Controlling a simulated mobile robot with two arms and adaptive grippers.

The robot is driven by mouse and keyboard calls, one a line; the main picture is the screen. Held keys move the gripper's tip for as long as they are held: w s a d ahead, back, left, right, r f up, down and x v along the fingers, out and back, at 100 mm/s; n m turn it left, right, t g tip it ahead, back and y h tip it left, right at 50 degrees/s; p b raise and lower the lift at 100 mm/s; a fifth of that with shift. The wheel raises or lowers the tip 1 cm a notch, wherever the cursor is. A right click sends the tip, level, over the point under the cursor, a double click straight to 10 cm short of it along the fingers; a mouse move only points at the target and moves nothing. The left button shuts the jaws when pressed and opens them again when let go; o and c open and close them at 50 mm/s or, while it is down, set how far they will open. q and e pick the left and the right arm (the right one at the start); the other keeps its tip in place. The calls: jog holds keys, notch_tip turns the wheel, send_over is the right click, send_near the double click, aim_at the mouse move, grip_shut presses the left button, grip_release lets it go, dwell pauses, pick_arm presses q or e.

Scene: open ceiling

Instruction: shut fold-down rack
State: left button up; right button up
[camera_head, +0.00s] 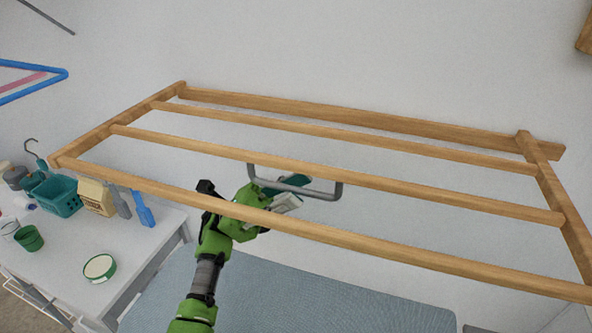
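The wooden fold-down rack (330,168) is swung out from the wall, with its long slats spanning most of the view. A grey U-shaped handle (318,193) hangs from one of the middle slats. My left gripper (279,200), green and black, is raised under the rack near the handle's left part. My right gripper is not in view.
A white table (140,262) at the left holds a teal basket (56,194), a beige box (96,196), a green cup (29,238) and a round green-rimmed dish (99,268). A blue-grey padded surface (300,300) lies below the rack. A blue hanger (40,72) hangs upper left.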

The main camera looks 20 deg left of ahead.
pick_arm(q)
jog(key=shift+s+d+r, duration=0.2)
jog(key=shift+d+r, duration=0.3)
grip_shut()
